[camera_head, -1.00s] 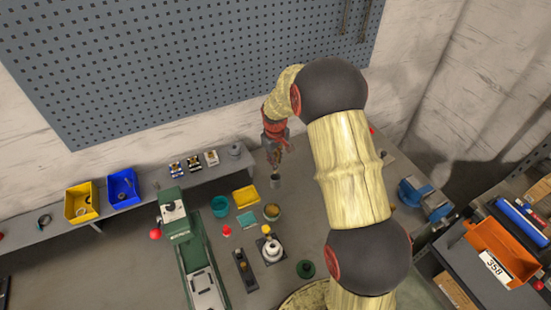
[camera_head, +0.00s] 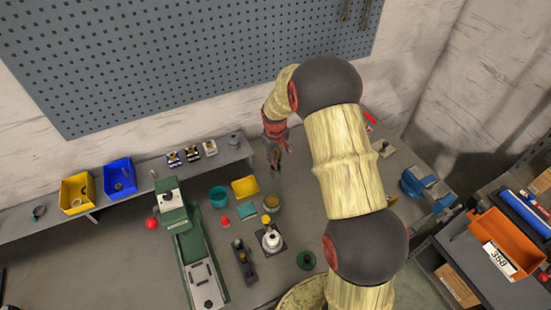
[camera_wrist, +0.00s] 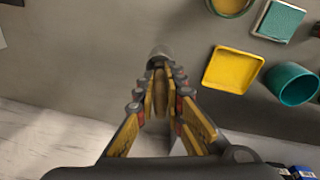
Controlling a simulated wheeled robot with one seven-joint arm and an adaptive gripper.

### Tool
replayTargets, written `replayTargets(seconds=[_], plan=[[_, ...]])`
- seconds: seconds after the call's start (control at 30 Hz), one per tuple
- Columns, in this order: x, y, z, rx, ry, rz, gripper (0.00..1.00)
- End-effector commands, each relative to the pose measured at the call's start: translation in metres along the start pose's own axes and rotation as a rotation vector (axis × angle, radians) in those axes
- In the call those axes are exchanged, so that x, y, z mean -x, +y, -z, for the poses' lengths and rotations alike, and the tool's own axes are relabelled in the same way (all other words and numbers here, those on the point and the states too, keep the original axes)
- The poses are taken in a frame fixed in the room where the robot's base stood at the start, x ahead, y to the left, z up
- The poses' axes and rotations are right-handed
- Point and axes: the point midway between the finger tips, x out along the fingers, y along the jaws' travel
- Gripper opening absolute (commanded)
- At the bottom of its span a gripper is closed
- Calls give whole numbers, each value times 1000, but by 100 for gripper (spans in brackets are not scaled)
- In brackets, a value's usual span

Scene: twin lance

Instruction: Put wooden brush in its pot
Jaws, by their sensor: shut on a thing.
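My gripper (camera_head: 274,153) is at the back of the bench and points down. In the wrist view my gripper (camera_wrist: 159,80) has its fingers shut on a slim brown wooden brush (camera_wrist: 159,92).
A teal bowl (camera_head: 218,197), a yellow tray (camera_head: 245,187) and a round ochre-filled pot (camera_head: 272,202) stand nearby. A green machine (camera_head: 190,245) is at left front, and a blue vise (camera_head: 425,186) is at right. A pegboard wall (camera_head: 190,60) rises behind.

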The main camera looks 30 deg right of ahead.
Motion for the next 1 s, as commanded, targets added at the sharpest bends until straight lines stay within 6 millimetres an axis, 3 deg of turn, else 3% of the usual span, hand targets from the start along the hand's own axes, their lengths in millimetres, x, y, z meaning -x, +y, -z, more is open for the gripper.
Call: replayTargets(seconds=[0.13, 0.17, 0.5, 0.83, 1.0], plan=[[0, 0, 0, 0, 0, 0, 0], [0, 0, 0, 0, 0, 0, 12], [0, 0, 0, 0, 0, 0, 31], [2, 0, 0, 0, 1, 0, 32], [21, 1, 2, 0, 5, -2, 32]])
